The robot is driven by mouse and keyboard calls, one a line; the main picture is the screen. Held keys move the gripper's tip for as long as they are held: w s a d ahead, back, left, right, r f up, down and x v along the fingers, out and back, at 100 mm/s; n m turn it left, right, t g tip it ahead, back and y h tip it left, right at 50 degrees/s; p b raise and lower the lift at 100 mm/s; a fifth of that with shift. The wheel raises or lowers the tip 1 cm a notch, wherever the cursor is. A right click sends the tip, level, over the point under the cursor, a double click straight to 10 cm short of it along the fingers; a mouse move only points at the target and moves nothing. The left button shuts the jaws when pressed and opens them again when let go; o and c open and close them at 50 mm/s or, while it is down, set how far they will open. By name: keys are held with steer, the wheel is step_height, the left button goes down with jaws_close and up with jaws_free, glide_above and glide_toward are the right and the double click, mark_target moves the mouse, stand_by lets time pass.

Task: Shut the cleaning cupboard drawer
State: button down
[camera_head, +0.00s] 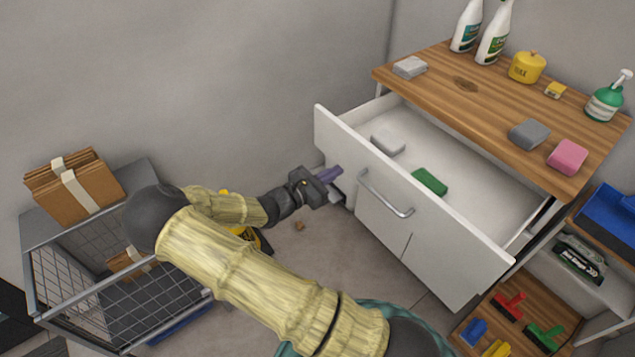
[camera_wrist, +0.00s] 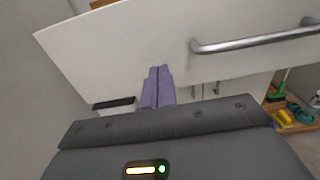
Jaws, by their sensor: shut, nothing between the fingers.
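The cleaning cupboard's white drawer (camera_head: 408,190) is pulled well out from under the wooden top. Its front panel shows in the wrist view (camera_wrist: 120,50), with a metal bar handle (camera_head: 386,195), also seen in the wrist view (camera_wrist: 255,42). The fingertips are at the lower part of the drawer front, left of the handle. I cannot tell whether they touch it.
A wire basket cart (camera_head: 100,290) with cardboard is at left. An open shelf (camera_head: 560,310) with brushes is at right. A wall rises behind the arm.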

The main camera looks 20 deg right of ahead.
mark_target(353, 162)
steer(key=x, duration=0.4)
steer(key=shift+d, duration=0.1)
stand_by(0.3)
